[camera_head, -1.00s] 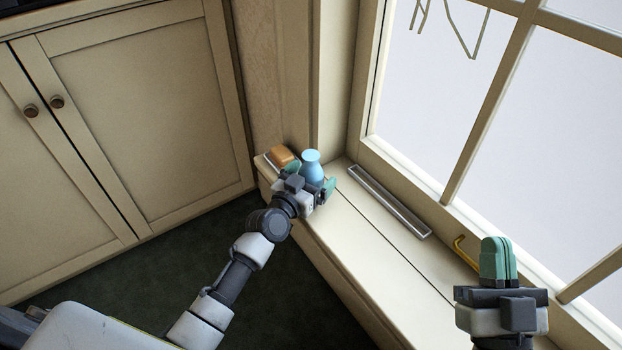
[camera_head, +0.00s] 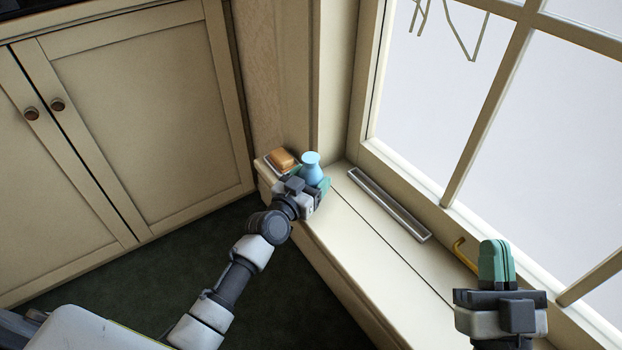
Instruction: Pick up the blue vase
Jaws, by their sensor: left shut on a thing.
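The blue vase (camera_head: 311,168) stands at the far end of the cream window seat, close to the wall. Its lower part is partly hidden by my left gripper (camera_head: 310,186). My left gripper is shut on the vase from the near side, with a green fingertip showing at its right. My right gripper (camera_head: 497,262) is at the lower right over the seat, its green fingers together and empty.
An orange-brown block (camera_head: 282,159) on a small tray lies just left of the vase. A long metal vent (camera_head: 390,203) runs along the window seat (camera_head: 365,250). A yellow window handle (camera_head: 465,254) is near my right gripper. Cabinet doors (camera_head: 140,110) stand at left.

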